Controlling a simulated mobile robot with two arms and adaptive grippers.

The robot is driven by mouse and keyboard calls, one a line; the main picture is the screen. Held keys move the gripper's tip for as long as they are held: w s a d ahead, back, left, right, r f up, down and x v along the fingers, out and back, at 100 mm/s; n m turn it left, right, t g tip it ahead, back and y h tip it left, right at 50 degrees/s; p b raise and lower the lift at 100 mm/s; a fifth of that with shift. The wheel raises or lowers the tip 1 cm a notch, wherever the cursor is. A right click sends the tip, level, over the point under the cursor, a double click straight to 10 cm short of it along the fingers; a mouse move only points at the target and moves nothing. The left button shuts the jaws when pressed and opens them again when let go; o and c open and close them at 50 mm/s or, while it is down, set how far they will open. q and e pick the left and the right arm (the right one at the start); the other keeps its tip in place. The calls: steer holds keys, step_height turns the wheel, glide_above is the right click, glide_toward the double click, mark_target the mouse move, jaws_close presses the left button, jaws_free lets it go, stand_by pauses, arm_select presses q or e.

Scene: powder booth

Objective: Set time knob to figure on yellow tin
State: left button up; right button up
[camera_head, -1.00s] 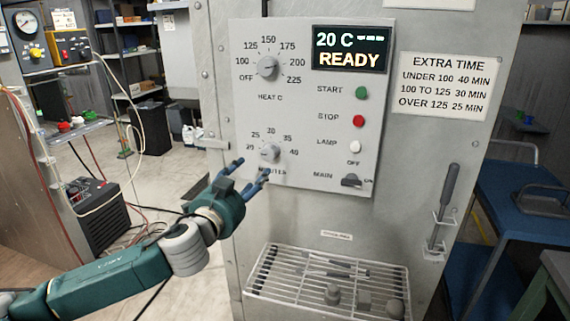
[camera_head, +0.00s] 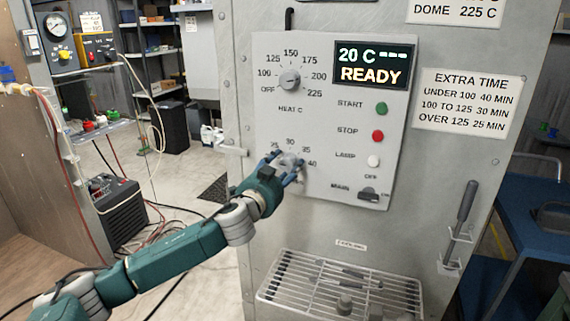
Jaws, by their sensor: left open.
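The time knob (camera_head: 291,161), a round grey dial, sits low on the oven's control panel (camera_head: 330,135). Figures 30, 35 and 40 of its scale show around it, with 25 partly covered. My left gripper (camera_head: 284,169) is open, its blue fingers at the knob, one at its upper left and one below. The fingers partly hide the knob, and I cannot tell whether they touch it or where it points. The yellow tin is not in view. My right gripper is not in view.
Above is the heat knob (camera_head: 290,80). The display (camera_head: 360,64) reads 20 C and READY. An extra time sign (camera_head: 465,103) hangs right. A wire rack (camera_head: 340,290) juts out below.

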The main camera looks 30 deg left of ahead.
arm_select(q)
steer(key=shift+w, duration=0.1)
steer(key=c, duration=1.1)
steer(key=shift+c, duration=0.3)
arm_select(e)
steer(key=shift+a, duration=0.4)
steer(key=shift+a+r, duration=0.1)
